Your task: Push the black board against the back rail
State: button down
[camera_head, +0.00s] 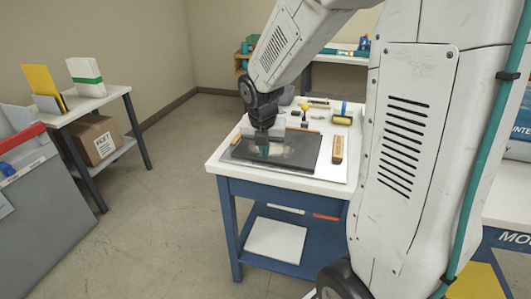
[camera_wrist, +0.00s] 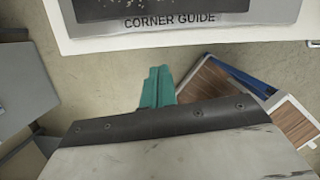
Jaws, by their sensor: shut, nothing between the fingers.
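The black board (camera_head: 300,158) lies flat on a pale plate on the white-topped blue table, with a pale smudge on its top. In the wrist view the board (camera_wrist: 160,8) shows cut off at the top edge, behind a grey strip lettered "CORNER GUIDE" (camera_wrist: 185,20). My gripper (camera_head: 263,151) points down, its teal fingers shut and empty, and overlaps the board in the head view. In the wrist view the fingertips (camera_wrist: 158,72) appear below the strip, apart from it in the picture. Contact cannot be told. The back rail is largely hidden behind my wrist.
A wooden block (camera_head: 338,150) stands right of the board. Small tools and a yellow roller (camera_head: 342,120) lie at the table's back. A side table (camera_head: 85,104) with a carton below and a grey bin (camera_head: 40,215) stand left. The floor between is clear.

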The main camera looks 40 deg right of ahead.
aim_at(268, 160)
jog(key=x, duration=0.8)
jog(key=shift+f, duration=0.4)
jog(key=shift+w+d+r, duration=0.15)
jog(key=shift+w+d, duration=0.75)
jog(key=shift+w, duration=0.05)
jog(key=shift+w+d, duration=0.45)
jog(key=shift+w, duration=0.05)
jog(key=shift+w+d, duration=0.1)
jog(key=shift+w+d, duration=0.8)
jog(key=shift+w, duration=0.05)
jog(key=shift+r, duration=0.1)
jog(key=s+a, duration=0.2)
jog(key=a, duration=0.1)
jog(key=shift+s, duration=0.4)
jog(key=v, duration=0.9)
jog(key=shift+s+r, duration=0.25)
jog(key=shift+r, duration=0.1)
